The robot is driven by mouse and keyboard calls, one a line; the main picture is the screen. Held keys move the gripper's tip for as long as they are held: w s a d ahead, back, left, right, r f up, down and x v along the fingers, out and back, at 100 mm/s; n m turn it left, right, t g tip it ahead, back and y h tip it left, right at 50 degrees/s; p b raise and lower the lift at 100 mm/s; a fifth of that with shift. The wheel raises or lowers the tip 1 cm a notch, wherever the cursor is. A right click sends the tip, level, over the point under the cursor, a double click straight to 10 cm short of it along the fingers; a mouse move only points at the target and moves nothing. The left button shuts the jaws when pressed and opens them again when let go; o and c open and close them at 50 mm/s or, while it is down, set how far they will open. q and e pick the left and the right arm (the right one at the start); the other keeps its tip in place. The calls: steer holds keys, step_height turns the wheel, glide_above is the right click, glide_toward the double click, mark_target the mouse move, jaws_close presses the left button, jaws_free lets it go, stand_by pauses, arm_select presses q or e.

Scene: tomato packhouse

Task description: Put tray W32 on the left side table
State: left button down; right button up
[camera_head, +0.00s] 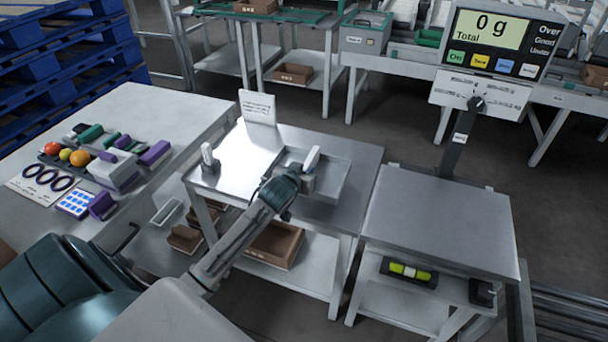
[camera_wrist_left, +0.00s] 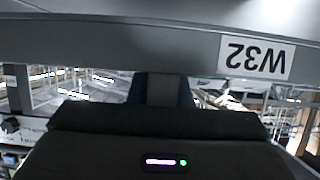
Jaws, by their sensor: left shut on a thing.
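My right gripper is not in view.
Small white upright pieces (camera_head: 209,158) and a sign card (camera_head: 257,107) stand on the middle table. A bare-topped scale stand (camera_head: 440,215) with a 0 g display (camera_head: 490,31) is at right. Brown boxes (camera_head: 274,246) lie below.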

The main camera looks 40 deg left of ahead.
arm_select(q)
steer(key=shift+w+a+f, duration=0.1)
steer(key=shift+w+a, duration=0.1)
steer(key=shift+w, duration=0.25)
steer(key=shift+w+a, duration=0.2)
steer(key=shift+w, duration=0.25)
steer(key=shift+f, duration=1.75)
steer(key=shift+f, duration=0.1)
steer(key=c, duration=1.3)
jaws_free()
